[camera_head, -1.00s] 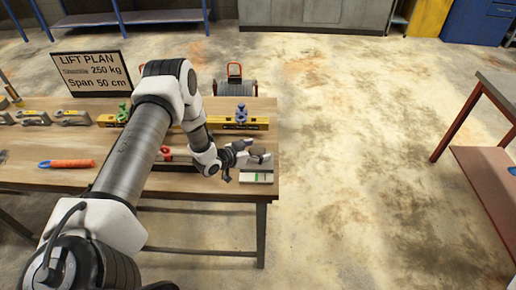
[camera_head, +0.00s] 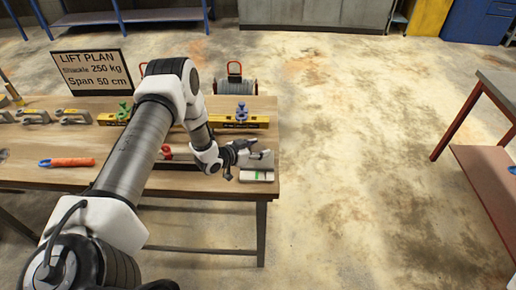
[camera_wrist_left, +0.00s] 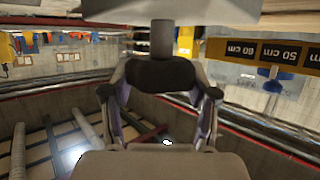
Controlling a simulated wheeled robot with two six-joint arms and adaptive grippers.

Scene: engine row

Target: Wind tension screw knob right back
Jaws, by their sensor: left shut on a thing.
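My left gripper (camera_head: 238,155) is at the right end of the wooden bench, at a grey device (camera_head: 262,158). In the left wrist view my left gripper (camera_wrist_left: 160,90) has a finger on each side of a dark knob (camera_wrist_left: 160,72) and is shut on it. A grey shaft (camera_wrist_left: 162,38) runs from the knob to a pale block beyond. In the head view the fingers and wrist hide the knob. A white strip with a green mark (camera_head: 257,175) lies at the device's near side. My right gripper is not in view.
A yellow span bar (camera_head: 225,122) carries a green clamp (camera_head: 124,111) and a blue clamp (camera_head: 241,112). Several shackles (camera_head: 75,116) and an orange-handled tool (camera_head: 67,162) lie to the left. A sign (camera_head: 92,73) stands at the back. The floor right of the bench is clear.

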